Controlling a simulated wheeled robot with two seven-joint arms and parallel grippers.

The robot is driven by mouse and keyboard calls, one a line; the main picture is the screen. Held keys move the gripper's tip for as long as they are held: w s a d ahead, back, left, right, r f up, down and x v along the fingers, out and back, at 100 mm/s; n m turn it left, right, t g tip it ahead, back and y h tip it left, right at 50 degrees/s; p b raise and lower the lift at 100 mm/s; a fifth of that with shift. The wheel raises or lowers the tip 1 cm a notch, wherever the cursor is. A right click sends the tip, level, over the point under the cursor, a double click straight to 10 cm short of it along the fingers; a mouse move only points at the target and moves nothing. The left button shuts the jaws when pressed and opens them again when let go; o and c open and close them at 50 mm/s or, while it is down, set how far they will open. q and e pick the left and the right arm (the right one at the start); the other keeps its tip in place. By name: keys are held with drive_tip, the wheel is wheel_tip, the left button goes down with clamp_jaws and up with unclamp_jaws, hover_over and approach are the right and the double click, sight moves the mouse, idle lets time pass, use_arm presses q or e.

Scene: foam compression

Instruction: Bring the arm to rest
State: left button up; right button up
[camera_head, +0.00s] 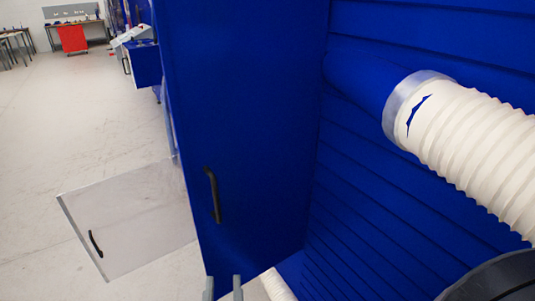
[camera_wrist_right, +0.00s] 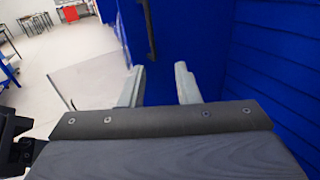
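My right gripper (camera_head: 223,288) shows only as two pale grey fingertips at the bottom edge of the head view, below the black handle (camera_head: 212,195) of a tall blue panel (camera_head: 250,130). In the right wrist view the gripper (camera_wrist_right: 159,82) has its two fingers well apart, with nothing between them. It points toward the blue panel, and the black handle (camera_wrist_right: 149,28) shows beyond the fingers. The gripper appears apart from the handle. My left gripper is not in view.
A white ribbed hose (camera_head: 470,140) with a metal collar comes off the blue slatted wall (camera_head: 360,190) at right. A clear panel (camera_head: 135,215) with a black handle stands out at left. Pale floor (camera_head: 80,130) is open beyond. A red cabinet (camera_head: 72,39) is far back.

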drive_tip(key=w+d+f+m+g+h, duration=0.1)
drive_tip(key=w+d+m+g+h, duration=0.1)
drive_tip(key=w+d+m+h, duration=0.3)
drive_tip(key=w+d+f+m+g, duration=0.1)
drive_tip(key=d+f+m+g, duration=0.1)
drive_tip(key=d, duration=0.4)
drive_tip(key=s+d+f+m+g+h, duration=0.1)
drive_tip(key=d+f+m+g, duration=0.1)
drive_tip(key=d+m+g, duration=0.3)
drive_tip(key=s+d+f+m+g+h, duration=0.1)
drive_tip(key=d+f+m+g, duration=0.15)
drive_tip(key=d+m, duration=0.4)
drive_tip(key=s+d+m+y, duration=0.5)
drive_tip(key=s+m+y, duration=0.2)
drive_tip(key=m, duration=1.3)
drive_tip(key=shift+s+g+y, duration=0.2)
drive_tip(key=shift+g+y, duration=0.15)
drive_tip(key=shift+y, duration=0.65)
drive_tip(key=shift+a+f, duration=0.1)
drive_tip(key=shift+f, duration=0.05)
